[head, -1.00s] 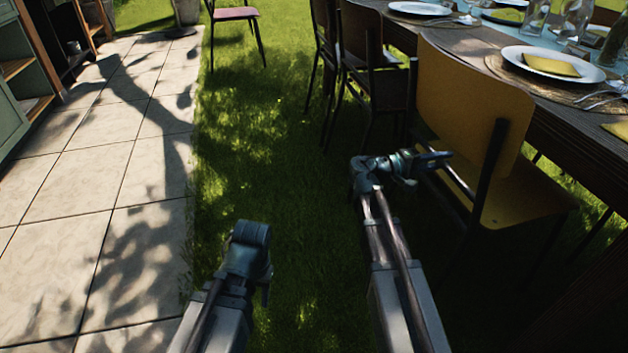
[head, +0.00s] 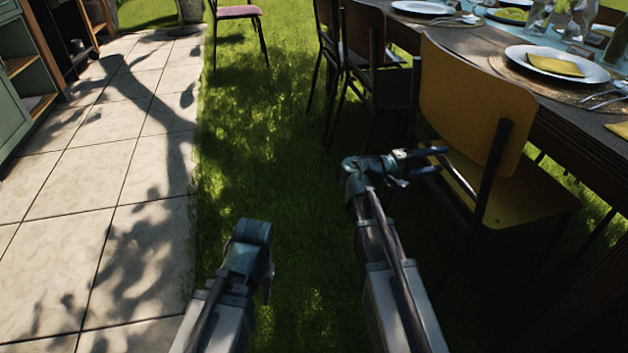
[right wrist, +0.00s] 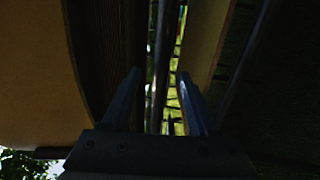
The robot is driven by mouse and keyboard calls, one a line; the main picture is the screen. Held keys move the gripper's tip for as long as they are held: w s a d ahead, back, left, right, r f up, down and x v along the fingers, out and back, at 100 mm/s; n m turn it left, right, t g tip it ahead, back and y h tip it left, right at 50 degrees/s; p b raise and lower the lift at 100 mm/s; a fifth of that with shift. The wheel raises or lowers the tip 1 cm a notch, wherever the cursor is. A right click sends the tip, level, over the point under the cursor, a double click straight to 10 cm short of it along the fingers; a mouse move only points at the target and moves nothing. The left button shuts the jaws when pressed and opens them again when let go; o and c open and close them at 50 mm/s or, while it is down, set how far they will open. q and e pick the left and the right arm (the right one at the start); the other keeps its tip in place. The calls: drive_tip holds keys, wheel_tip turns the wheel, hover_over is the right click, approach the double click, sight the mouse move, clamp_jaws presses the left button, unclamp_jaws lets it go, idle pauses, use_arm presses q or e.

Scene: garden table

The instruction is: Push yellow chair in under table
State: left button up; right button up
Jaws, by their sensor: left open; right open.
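The yellow chair (head: 470,100) stands at the right of the head view, its backrest toward me and its seat (head: 520,190) partly at the edge of the table (head: 570,115). My right gripper (head: 440,160) is open beside the chair's rear, near the dark back post under the backrest. In the right wrist view the open fingers (right wrist: 160,98) point at dark upright bars, with yellow panels on both sides; whether they touch is unclear. My left gripper (head: 258,275) is low over the grass at the lower middle, away from the chair; its fingertips are mostly hidden.
Dark chairs (head: 365,50) stand along the table beyond the yellow one. Plates (head: 556,64) and glasses are on the table. A pink-seated chair (head: 236,12) stands far back. Paving (head: 110,190) and a green cabinet (head: 10,120) lie left. The grass between is free.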

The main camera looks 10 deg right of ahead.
drive_tip(key=a, duration=0.9)
drive_tip(key=shift+s+a, duration=0.25)
drive_tip(key=shift+s, duration=0.15)
drive_tip(key=s+a+f+n+y+p, duration=0.1)
drive_tip(key=s+a+y+p, duration=0.55)
drive_tip(key=a, duration=0.25)
drive_tip(key=s+a+n+g+y+p, duration=0.1)
drive_tip(key=s+a+y+p, duration=0.4)
drive_tip(key=a+p, duration=0.3)
drive_tip(key=s+a+f+n+y+p, duration=0.1)
drive_tip(key=s+a+y+p, duration=0.4)
drive_tip(key=a, duration=0.5)
wheel_tip(320, 180, up, 37)
drive_tip(key=p, duration=3.7)
drive_tip(key=shift+w+d+f, duration=0.15)
drive_tip(key=shift+f, duration=0.05)
